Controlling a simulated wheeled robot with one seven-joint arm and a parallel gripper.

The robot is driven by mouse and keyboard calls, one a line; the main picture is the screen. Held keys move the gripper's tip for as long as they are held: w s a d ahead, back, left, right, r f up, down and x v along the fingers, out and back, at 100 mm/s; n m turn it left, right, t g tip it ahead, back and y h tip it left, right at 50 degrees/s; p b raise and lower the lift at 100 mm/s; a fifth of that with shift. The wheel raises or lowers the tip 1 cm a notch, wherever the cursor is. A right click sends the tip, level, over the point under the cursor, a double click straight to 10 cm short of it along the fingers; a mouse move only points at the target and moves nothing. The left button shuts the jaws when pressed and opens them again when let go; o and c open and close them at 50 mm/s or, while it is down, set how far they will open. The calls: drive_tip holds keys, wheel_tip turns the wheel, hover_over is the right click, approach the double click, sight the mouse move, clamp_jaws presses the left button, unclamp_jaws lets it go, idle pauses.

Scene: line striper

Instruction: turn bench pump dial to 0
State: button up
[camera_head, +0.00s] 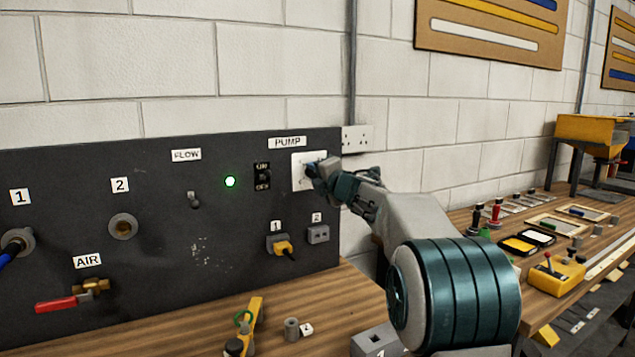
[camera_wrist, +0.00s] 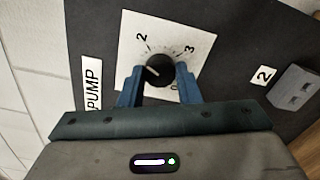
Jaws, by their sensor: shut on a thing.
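The pump dial (camera_wrist: 158,70) is a black round knob on a white plate (camera_wrist: 190,42) marked with numerals; 2, 3 and part of a 0 show in the wrist view. A short white pointer line lies on the left part of the knob; I cannot tell exactly which mark it points at. My gripper (camera_wrist: 160,74) has one blue finger on each side of the knob and is shut on it. The left finger covers part of the scale. In the head view my gripper (camera_head: 318,174) is at the white plate (camera_head: 300,165) below the PUMP label (camera_head: 287,142) and hides the knob.
Left of the plate are an ON/OFF switch (camera_head: 262,177), a lit green lamp (camera_head: 230,182) and a flow toggle (camera_head: 194,200). Below are sockets, one with a yellow plug (camera_head: 284,248). A red-handled air valve (camera_head: 65,302) sits lower left. Tools lie on the wooden bench.

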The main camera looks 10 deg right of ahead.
drive_tip(key=n+b, duration=0.2)
drive_tip(key=n, duration=0.1)
drive_tip(key=shift+f+n, duration=0.15)
drive_tip(key=shift+n, duration=0.25)
drive_tip(key=n+b, duration=0.2)
drive_tip(key=n, duration=0.2)
drive_tip(key=shift+n, duration=0.3)
drive_tip(key=n+b, duration=0.2)
drive_tip(key=n, duration=0.2)
drive_tip(key=shift+b, duration=0.35)
drive_tip(key=n+b, duration=0.2)
drive_tip(key=n, duration=0.2)
drive_tip(key=n+b, duration=0.2)
drive_tip(key=n, duration=0.1)
drive_tip(key=shift+n, duration=0.4)
drive_tip(key=n+b, duration=0.2)
drive_tip(key=n, duration=0.2)
drive_tip(key=shift+n, duration=0.3)
drive_tip(key=n+b, duration=0.2)
drive_tip(key=n, duration=0.1)
drive_tip(key=shift+n+b, duration=0.7)
drive_tip(key=shift+n, duration=1.4)
